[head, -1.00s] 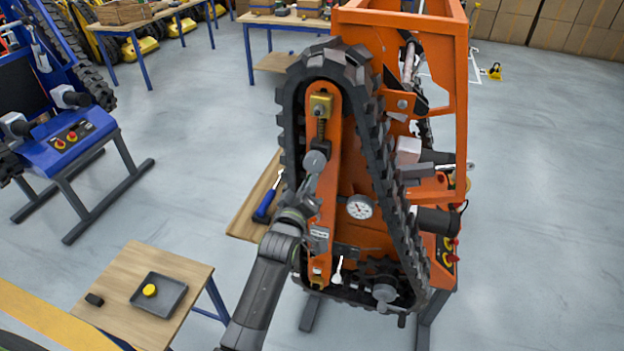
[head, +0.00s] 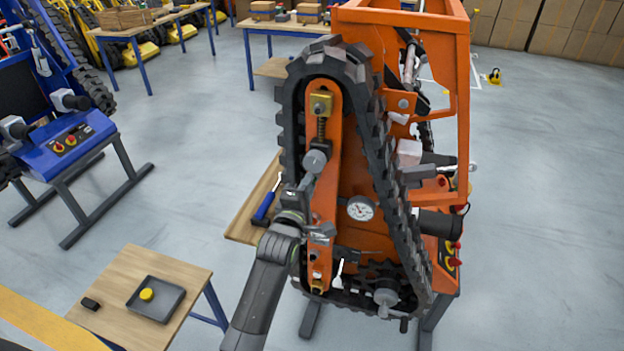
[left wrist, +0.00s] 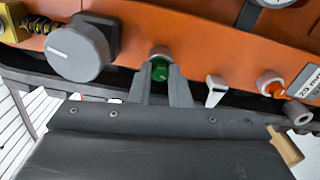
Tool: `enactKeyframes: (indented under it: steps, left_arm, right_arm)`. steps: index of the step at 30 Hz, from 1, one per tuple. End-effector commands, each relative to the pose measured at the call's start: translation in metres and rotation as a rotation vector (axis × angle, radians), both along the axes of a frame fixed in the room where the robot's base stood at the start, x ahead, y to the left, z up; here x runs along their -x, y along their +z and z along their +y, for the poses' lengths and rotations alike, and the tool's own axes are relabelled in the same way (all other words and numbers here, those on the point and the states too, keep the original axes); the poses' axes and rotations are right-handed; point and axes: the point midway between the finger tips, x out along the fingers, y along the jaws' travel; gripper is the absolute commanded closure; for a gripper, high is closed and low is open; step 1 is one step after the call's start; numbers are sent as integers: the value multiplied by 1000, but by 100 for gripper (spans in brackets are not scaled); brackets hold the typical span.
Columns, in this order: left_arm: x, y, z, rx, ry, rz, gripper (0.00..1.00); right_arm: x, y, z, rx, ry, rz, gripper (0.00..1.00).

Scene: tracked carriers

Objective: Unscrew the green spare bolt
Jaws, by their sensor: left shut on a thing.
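The green spare bolt (left wrist: 160,70) sits in the orange side plate of the tracked carrier, in the middle of the left wrist view. My left gripper (left wrist: 161,88) is shut on it, one finger on each side. In the head view my left gripper (head: 309,196) is at the carrier's side plate, below a grey round knob (head: 314,161); the bolt is hidden there behind my wrist. My right gripper is in neither view.
The grey knob (left wrist: 78,52) is close left of my fingers; a small pale lever (left wrist: 215,90) and an orange-tipped bolt (left wrist: 270,85) are to the right. The black track (head: 385,170) surrounds the plate. A small table with a grey tray (head: 170,310) holding a yellow piece stands lower left.

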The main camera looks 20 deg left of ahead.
Motion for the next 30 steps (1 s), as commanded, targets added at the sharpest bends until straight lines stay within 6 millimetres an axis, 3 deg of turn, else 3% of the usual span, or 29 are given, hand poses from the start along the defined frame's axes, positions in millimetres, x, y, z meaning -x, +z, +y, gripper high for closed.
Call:
enactKeyframes:
  steps: [10, 30]
  left_arm:
    - [0, 2, 0, 59, 0, -3, 100]
    - [-1, 3, 0, 790, -3, 19, 100]
  right_arm:
    - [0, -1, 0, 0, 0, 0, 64]
    - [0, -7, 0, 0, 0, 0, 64]
